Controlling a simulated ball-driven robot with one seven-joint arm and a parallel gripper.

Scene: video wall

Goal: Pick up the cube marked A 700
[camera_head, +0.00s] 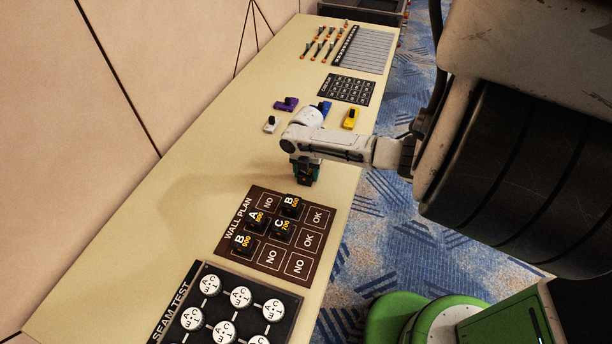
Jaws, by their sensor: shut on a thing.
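My gripper (305,172) points down over the bench, just beyond the far edge of the WALL PLAN board (230,247). It is shut on a small dark cube (306,181), mostly hidden by the fingers; I cannot read its marking. I cannot tell whether that cube touches the bench. Several black cubes with white letters and yellow numbers stand on the brown board: one marked A (257,222), seemingly 800, one C 700 (283,231), and two marked B, a nearer one (243,244) and a farther one (292,206). No cube clearly reads A 700.
The SEAM TEST board (248,322) with white discs lies at the near end. Purple (286,104), white (270,124), blue (324,107) and yellow (351,118) items stand beyond my arm. A dark grid board (347,89) lies farther off. The bench left of my gripper is clear.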

